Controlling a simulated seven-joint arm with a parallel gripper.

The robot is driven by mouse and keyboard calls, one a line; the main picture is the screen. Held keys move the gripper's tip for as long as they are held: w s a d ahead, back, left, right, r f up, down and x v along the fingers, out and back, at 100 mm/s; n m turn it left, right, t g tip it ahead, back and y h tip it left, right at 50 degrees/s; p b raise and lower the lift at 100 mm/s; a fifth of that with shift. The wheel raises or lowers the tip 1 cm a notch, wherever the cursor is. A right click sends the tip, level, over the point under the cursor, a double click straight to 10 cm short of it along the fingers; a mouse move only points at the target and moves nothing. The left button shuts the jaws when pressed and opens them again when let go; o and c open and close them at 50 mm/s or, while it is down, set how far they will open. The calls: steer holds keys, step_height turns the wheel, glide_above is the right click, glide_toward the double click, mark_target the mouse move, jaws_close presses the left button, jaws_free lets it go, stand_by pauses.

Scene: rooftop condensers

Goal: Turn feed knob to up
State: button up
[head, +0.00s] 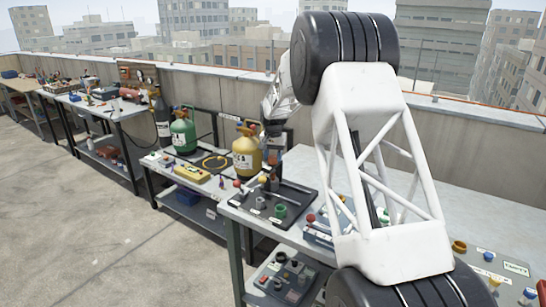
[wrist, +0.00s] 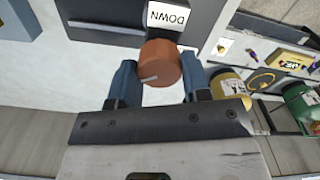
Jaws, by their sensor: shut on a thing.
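The orange-brown round knob (wrist: 161,61) sits between the two blue fingertips of my gripper (wrist: 160,78) in the wrist view. The jaws are shut on it from both sides. A pale pointer line on the knob points toward the left in that view. A white label reading DOWN (wrist: 168,16) is on the dark panel (wrist: 100,12) just beyond the knob. No label reading UP or feed is readable. In the head view my gripper (head: 273,150) is over the far part of the dark tray-like panel, and the knob cannot be made out clearly there.
A yellow gas cylinder (head: 246,152) stands close left of my gripper, and a green cylinder (head: 183,133) stands farther left. A green ring-shaped part (head: 280,211) and small coloured knobs lie on the dark tray (head: 255,209). A concrete parapet (head: 215,85) runs behind.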

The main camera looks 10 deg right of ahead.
mark_target(273, 157)
steer(key=shift+n, duration=0.5)
steer(key=n, duration=0.4)
steer(key=shift+n, duration=0.3)
steer(key=n, duration=0.5)
steer(key=shift+a+n, duration=0.1)
steer(key=shift+n, duration=0.3)
steer(key=o, duration=0.9)
steer(key=shift+r, duration=3.95)
